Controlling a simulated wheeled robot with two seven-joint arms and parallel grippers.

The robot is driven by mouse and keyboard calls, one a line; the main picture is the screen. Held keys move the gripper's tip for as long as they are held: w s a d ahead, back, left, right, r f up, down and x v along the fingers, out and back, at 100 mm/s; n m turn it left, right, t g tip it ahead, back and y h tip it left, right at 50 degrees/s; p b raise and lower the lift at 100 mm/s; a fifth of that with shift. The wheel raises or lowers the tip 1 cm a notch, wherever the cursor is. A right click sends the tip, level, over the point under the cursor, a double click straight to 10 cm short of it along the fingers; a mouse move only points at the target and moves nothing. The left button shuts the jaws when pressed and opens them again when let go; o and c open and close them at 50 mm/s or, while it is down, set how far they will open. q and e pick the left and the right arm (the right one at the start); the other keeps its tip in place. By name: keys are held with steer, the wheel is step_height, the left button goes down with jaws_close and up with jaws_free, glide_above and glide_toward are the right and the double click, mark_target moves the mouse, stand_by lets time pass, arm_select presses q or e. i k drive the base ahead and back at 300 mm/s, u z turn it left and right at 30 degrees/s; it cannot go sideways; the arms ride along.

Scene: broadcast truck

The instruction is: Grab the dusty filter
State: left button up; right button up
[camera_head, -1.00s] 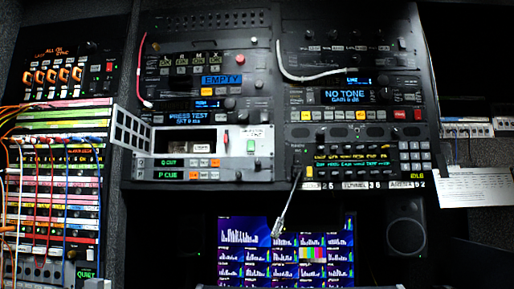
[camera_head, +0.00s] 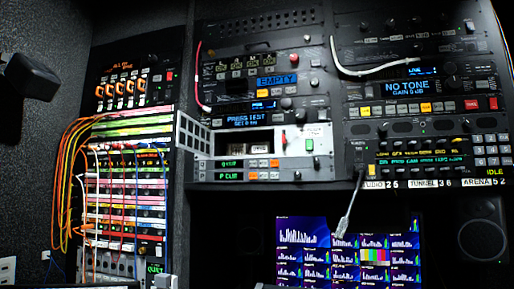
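I cannot clearly make out a dusty filter. A pale grille door with square holes (camera_head: 193,136) stands swung open at the left edge of the middle rack. Beside it is a white-fronted unit (camera_head: 290,140) with a dark opening (camera_head: 245,146). Something small and pale shows inside that opening, too small to identify. Neither of my grippers is in view.
A patch panel (camera_head: 125,185) with coloured cables hanging in front stands on the left. A loose grey cable (camera_head: 349,207) hangs before the monitor wall (camera_head: 345,250). A dark boxy object (camera_head: 30,75) juts out at upper left. A speaker (camera_head: 482,240) is at lower right.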

mark_target(258, 148)
steer(key=k, duration=1.3)
steer(key=u, duration=0.7)
steer(key=i, duration=1.3)
steer(key=z, duration=0.35)
